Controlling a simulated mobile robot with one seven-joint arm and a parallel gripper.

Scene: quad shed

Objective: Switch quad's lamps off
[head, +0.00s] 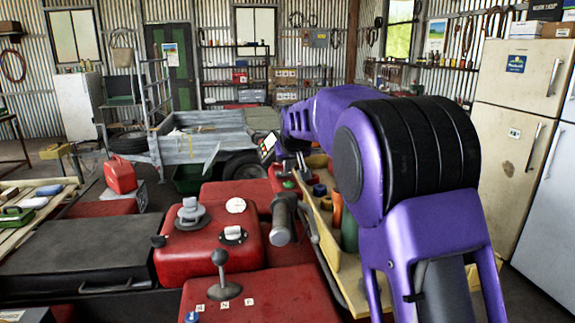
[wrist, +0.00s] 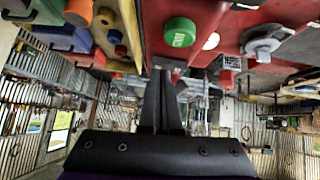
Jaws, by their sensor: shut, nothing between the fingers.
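The quad's red body (head: 205,250) fills the lower head view, with its dark seat (head: 80,248) to the left. My gripper (head: 303,167) is over the quad's front, by the handlebar grip (head: 283,220), partly hidden by my arm. In the wrist view, which looks inverted, my gripper's fingers (wrist: 163,78) are together and empty. The green START button (wrist: 180,32) is just above the fingertips there. I cannot tell which control is for the lamps, nor whether the fingertips touch anything.
A gear lever (head: 222,275) rises in front. A grey trailer (head: 205,148) stands behind, a red can (head: 120,173) is at the left, and a cream fridge (head: 518,125) is at the right.

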